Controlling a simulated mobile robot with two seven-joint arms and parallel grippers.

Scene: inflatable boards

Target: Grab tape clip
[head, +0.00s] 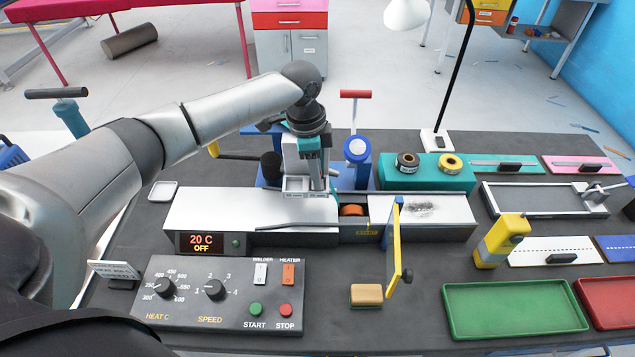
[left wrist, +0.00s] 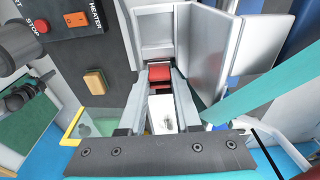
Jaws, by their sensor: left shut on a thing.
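My left gripper (head: 318,188) is low over the silver-topped machine (head: 200,210), beside the gap in its top. In the left wrist view its two fingers (left wrist: 161,74) are closed on a small red piece (left wrist: 159,72), which looks like the tape clip. My right gripper is not in view.
A yellow-edged clear gate (head: 393,240) stands upright by the gap. A tan block (head: 366,294) lies in front. The control panel (head: 220,290) is front left. Tape rolls (head: 451,163) stand on a teal holder behind. A green tray (head: 515,309) is front right.

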